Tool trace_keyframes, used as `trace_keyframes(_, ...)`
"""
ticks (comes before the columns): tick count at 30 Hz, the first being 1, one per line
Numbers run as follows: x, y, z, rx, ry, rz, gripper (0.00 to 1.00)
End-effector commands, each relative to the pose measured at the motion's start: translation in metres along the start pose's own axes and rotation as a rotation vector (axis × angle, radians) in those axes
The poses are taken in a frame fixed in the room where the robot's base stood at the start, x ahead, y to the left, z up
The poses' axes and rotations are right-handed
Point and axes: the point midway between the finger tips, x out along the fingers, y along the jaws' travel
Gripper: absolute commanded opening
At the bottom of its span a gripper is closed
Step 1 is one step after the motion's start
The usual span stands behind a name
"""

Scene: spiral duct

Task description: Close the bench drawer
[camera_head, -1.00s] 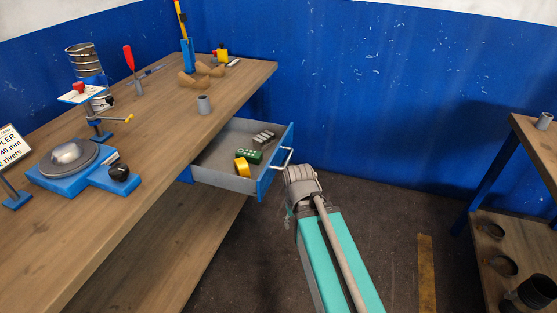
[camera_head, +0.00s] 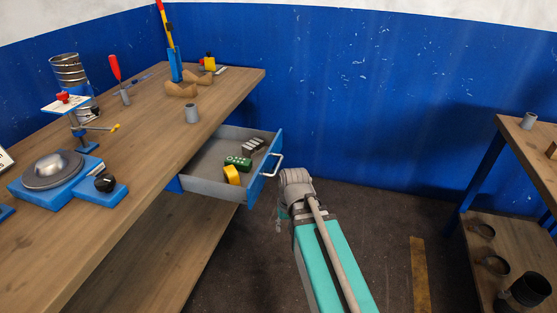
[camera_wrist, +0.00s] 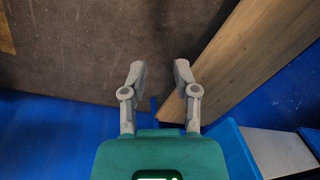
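The bench drawer (camera_head: 212,187) is pulled out from under the bench top. Its blue front (camera_head: 262,172) with a pale bar handle (camera_head: 273,165) faces right. Inside lie a yellow item (camera_head: 232,175), a green block (camera_head: 238,162) and a dark grey slotted item (camera_head: 254,146). In the wrist view the drawer's grey inside (camera_wrist: 280,152) and blue edge show at lower right. My gripper (camera_wrist: 155,75) is open and empty in the wrist view, its two fingers apart. In the head view my wrist is just right of the handle, with a gap; the fingers are mostly hidden there.
A lower shelf (camera_head: 165,240) lies under the drawer. A second table (camera_head: 535,150) stands at right. Floor between is clear.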

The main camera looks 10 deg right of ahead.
Motion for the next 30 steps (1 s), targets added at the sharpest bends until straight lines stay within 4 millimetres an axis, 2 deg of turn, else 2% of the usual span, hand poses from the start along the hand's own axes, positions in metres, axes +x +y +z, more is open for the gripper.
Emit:
trace_keyframes(1,0.009,0.002,-0.012,0.015,0.004,-0.04,0.2)
trace_keyframes(4,0.017,0.002,-0.032,0.048,0.014,-0.143,0.01)
trace_keyframes(5,0.019,0.002,-0.038,0.059,0.018,-0.178,0.0)
trace_keyframes(11,0.025,0.009,-0.085,0.133,0.056,-0.423,0.0)
trace_keyframes(17,0.02,0.026,-0.131,0.202,0.112,-0.667,0.0)
trace_keyframes(23,0.005,0.058,-0.176,0.264,0.186,-0.908,0.0)
trace_keyframes(30,-0.023,0.114,-0.222,0.325,0.295,-1.189,0.0)
